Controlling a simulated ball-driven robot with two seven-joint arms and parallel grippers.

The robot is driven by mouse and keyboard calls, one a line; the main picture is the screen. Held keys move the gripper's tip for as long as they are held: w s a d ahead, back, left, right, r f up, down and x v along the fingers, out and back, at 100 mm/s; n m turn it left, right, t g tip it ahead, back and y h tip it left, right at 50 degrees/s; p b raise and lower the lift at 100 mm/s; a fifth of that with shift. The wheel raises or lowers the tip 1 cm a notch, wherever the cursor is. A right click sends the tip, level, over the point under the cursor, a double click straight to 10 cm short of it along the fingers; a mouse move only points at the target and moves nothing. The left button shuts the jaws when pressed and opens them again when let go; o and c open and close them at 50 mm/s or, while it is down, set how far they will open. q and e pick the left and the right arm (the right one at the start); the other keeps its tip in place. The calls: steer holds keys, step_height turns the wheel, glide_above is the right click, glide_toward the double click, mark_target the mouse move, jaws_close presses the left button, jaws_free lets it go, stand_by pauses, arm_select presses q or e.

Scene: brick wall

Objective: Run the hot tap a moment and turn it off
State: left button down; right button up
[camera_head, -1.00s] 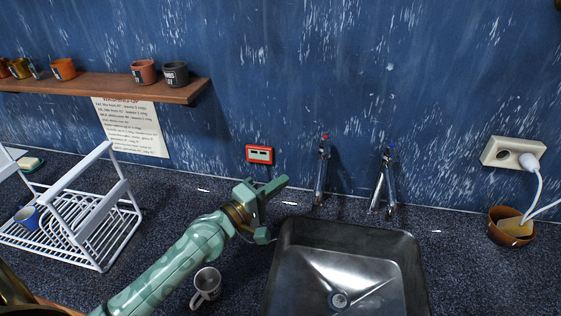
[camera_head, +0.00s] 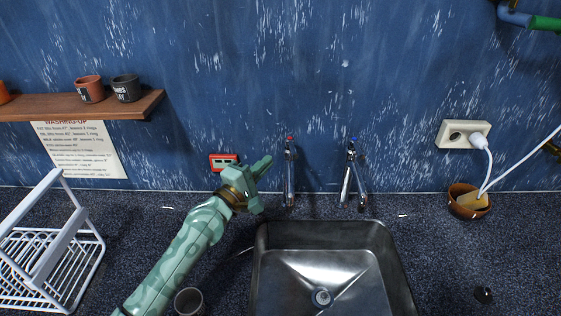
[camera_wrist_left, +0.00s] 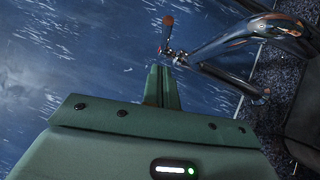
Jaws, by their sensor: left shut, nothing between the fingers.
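The hot tap (camera_head: 290,172) has a red-marked top and stands behind the back left of the sink. The cold tap (camera_head: 352,172), marked blue, stands to its right. I see no water stream under either tap. My left gripper (camera_head: 266,162) is shut and empty, just left of the hot tap. In the left wrist view the shut fingers (camera_wrist_left: 161,84) point towards a chrome tap (camera_wrist_left: 228,42) with a reddish handle end (camera_wrist_left: 168,20). They appear close to it; whether they touch it I cannot tell. My right gripper is out of view.
The steel sink (camera_head: 262,275) lies in the dark counter. A mug (camera_head: 189,301) stands beside my left arm, and a white dish rack (camera_head: 60,235) is at left. A red box (camera_head: 222,161) is on the wall. A brown bowl (camera_head: 463,206) stands below a socket (camera_head: 455,134).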

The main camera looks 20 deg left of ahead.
mark_target(292, 150)
arm_select(q)
steer(key=d, duration=0.1)
steer(key=w+d, duration=0.2)
steer(key=shift+d+r+p, duration=0.3)
steer(key=shift+r+p, duration=0.05)
steer(key=shift+r, duration=0.05)
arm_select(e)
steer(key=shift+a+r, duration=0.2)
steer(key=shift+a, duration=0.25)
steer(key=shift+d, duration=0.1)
arm_select(q)
steer(key=shift+d+p, duration=0.45)
steer(key=shift+d, duration=0.1)
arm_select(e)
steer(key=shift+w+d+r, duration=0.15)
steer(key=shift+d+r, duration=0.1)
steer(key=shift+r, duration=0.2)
